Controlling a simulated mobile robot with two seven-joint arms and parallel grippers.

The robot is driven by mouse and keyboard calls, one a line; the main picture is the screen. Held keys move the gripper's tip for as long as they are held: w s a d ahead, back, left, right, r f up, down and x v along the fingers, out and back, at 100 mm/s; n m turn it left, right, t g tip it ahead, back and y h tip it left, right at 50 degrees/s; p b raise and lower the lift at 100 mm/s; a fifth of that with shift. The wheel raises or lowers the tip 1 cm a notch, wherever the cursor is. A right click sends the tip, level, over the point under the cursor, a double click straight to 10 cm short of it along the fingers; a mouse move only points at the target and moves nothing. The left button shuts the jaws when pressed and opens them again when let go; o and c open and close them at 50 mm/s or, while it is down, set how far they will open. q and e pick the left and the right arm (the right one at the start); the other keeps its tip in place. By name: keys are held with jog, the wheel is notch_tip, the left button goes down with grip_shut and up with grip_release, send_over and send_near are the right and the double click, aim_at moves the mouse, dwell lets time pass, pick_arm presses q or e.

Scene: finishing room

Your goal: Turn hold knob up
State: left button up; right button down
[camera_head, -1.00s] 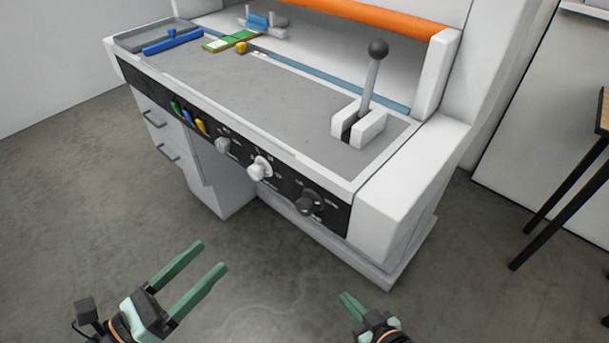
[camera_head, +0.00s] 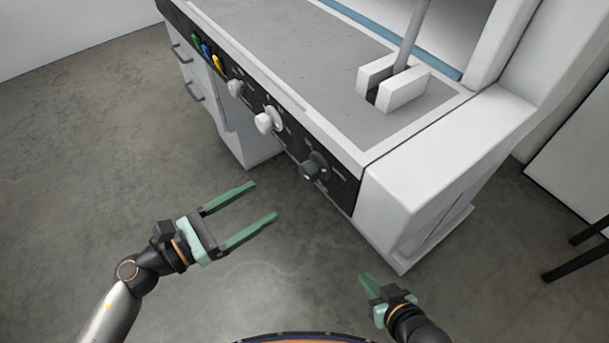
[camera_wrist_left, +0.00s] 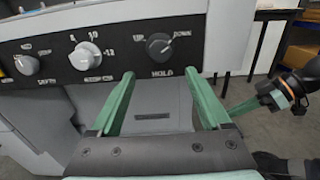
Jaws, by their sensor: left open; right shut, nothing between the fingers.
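The hold knob (camera_head: 311,170) is dark and round, at the right end of the black control panel. In the left wrist view the hold knob (camera_wrist_left: 159,45) sits above the word HOLD, with UP at its upper left and DOWN at its upper right. I cannot tell its exact setting. My left gripper (camera_head: 264,200) is open and empty, in front of and below the panel, apart from the knob. In the left wrist view the knob appears above and between its fingertips. My right gripper (camera_head: 366,281) is shut and empty, lower right of the knob.
A white knob (camera_head: 266,123) and a grey knob (camera_head: 235,88) are left of the hold knob. Coloured switches (camera_head: 207,52) are farther left. A lever (camera_head: 412,35) rises from the grey worktop (camera_head: 300,62). A dark-legged table (camera_head: 580,265) stands at right. The floor before the machine is clear.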

aim_at(304, 176)
pick_arm(q)
jog(key=p+x, duration=0.1)
jog(key=x, duration=0.9)
jog(key=shift+w+d, duration=0.2)
jog(key=shift+d, duration=0.1)
grip_shut()
